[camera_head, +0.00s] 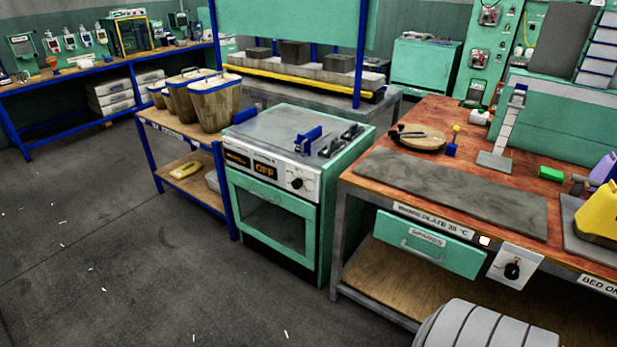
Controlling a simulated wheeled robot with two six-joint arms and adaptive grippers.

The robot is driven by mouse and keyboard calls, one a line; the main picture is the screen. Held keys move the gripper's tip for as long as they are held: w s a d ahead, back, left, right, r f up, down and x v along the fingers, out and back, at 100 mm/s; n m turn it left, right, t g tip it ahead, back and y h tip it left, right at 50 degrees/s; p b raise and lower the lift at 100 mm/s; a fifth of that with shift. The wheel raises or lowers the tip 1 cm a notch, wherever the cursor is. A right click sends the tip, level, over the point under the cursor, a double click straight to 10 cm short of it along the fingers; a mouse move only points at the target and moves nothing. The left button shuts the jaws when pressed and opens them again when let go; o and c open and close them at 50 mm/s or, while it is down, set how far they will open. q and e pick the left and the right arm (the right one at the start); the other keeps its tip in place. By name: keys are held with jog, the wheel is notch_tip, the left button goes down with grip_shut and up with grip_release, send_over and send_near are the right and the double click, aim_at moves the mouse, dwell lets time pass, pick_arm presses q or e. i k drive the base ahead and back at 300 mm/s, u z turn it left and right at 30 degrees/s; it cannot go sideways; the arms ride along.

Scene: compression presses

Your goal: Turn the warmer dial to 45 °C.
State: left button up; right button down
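The warmer dial (512,270) is a dark round knob with a pale pointer mark on a white panel (528,257). The panel hangs on the front edge of the right-hand bench, right of the drawer. A small lit lamp (484,241) glows just left of it. The grey warming plate (455,192) lies flat on the bench above. Its front label (433,219) seems to read a plate temperature of about 35 °C, in small print. The dial's scale is too small to read. Neither of my grippers is in view.
A green drawer (427,245) sits left of the dial. A green oven (275,210) showing OFF stands left of the bench. A yellow container (598,215) stands at the bench's right end. A grey ribbed shape rises at the bottom edge.

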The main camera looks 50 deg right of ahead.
aim_at(298, 183)
jog(key=z, duration=0.55)
jog(key=i, duration=0.85)
jog(key=z, duration=1.65)
jog(key=i, duration=0.6)
jog(key=z, duration=0.55)
